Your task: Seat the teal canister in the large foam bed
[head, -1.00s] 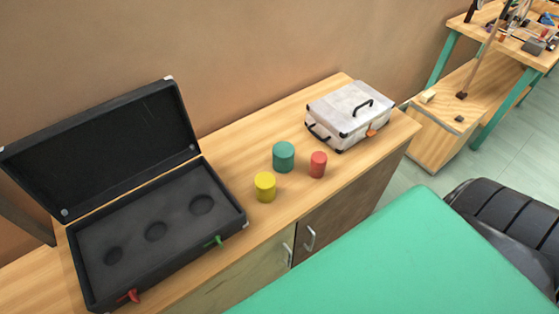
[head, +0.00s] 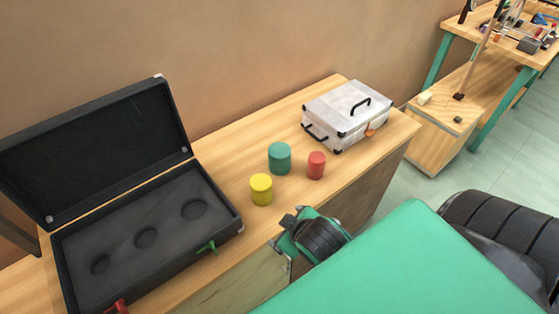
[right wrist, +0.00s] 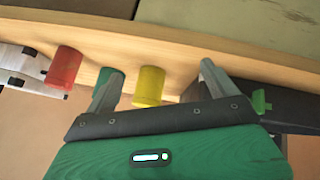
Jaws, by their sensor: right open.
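The teal canister (head: 279,158) stands upright on the wooden cabinet top, behind the yellow canister (head: 261,190) and left of the red canister (head: 316,165). In the right wrist view it is mostly hidden behind a finger. The open black case (head: 150,275) at left holds grey foam with three round beds. The large foam bed (head: 194,209) is the right-hand one and is empty. My right gripper (head: 286,230) is at the cabinet's front edge, apart from the canisters. It is open and empty in the right wrist view (right wrist: 158,80). My left gripper is out of view.
A silver case (head: 347,112) stands at the cabinet's right end. The black case's raised lid (head: 95,150) is at the wall. Green (head: 206,248) and red (head: 116,307) latches stick out in front. Bare wood lies between case and canisters.

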